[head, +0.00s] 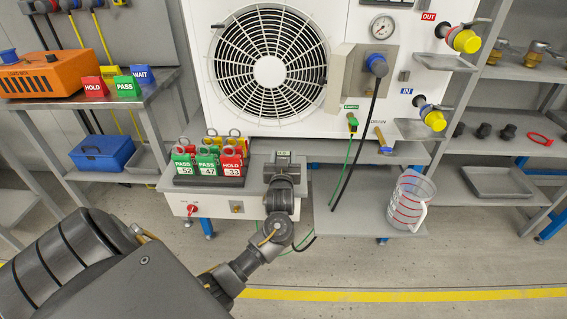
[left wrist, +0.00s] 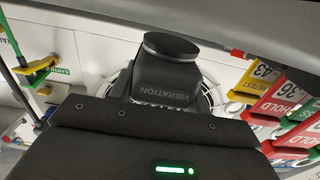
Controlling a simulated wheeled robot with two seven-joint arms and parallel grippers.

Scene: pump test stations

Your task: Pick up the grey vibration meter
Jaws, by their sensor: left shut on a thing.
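The grey vibration meter (left wrist: 168,75) shows in the left wrist view as a dark grey body marked VIBRATION, with a round dark disc at its end. My left gripper (head: 284,170) is shut on it, in front of the pump unit and above the grey bench top. In the head view the gripper and wrist cover most of the meter, so I cannot tell whether it touches the bench. In the left wrist view the gripper's dark housing hides the meter's lower part. My right gripper is not in view.
A rack of red, green and yellow tags (head: 208,165) stands close to the left of my left gripper. The big fan unit (head: 269,71) is behind. A clear measuring jug (head: 409,202) stands on the lower shelf at right. Green and black cables hang right of the gripper.

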